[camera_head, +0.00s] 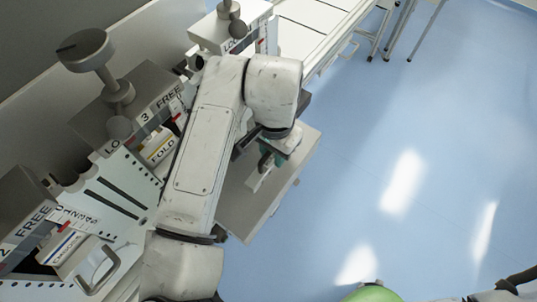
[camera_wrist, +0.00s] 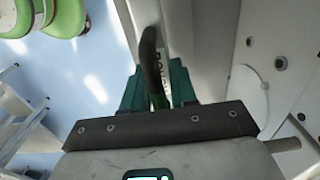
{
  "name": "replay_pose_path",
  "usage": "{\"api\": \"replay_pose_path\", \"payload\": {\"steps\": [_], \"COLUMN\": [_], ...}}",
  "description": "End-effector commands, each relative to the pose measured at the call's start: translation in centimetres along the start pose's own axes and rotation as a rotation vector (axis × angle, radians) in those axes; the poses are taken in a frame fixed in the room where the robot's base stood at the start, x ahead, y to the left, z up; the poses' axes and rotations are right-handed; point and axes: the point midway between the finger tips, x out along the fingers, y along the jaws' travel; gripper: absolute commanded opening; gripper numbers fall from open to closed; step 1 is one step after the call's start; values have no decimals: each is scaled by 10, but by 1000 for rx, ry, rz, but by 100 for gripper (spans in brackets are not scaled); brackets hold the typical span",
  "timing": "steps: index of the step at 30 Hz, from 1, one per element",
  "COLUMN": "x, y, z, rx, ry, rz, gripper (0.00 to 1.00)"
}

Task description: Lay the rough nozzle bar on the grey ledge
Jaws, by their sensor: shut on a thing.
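My gripper (camera_head: 268,160) has green fingers and points down over the grey ledge (camera_head: 238,204), a flat grey plate. In the wrist view my gripper (camera_wrist: 157,88) is shut on the dark curved handle of the rough nozzle bar (camera_wrist: 163,58), whose label is partly readable, starting "ROU". In the head view a pale part of the bar (camera_head: 257,181) shows below the fingers, over the ledge. My arm and gripper hide the rest of it. I cannot tell whether the bar touches the ledge.
Left of my arm is a white machine panel (camera_head: 122,192) with dark slots, "FREE" and "LOCK" marks and units labelled "FOLD" (camera_head: 160,148). A grey knob (camera_head: 86,48) rises at upper left. A pale conveyor-like frame (camera_head: 310,28) runs at the top. Blue floor (camera_head: 400,150) at right is mostly clear.

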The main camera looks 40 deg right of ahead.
Motion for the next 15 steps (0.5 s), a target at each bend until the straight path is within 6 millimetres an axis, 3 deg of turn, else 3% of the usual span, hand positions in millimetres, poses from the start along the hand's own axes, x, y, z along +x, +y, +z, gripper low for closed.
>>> {"api": "replay_pose_path", "payload": {"steps": [8,15], "x": [14,43], "y": [-12,-14], "z": [-1,-2], "rx": [-1,-1], "ry": [2,2], "rz": [-1,2], "gripper": [0,0]}}
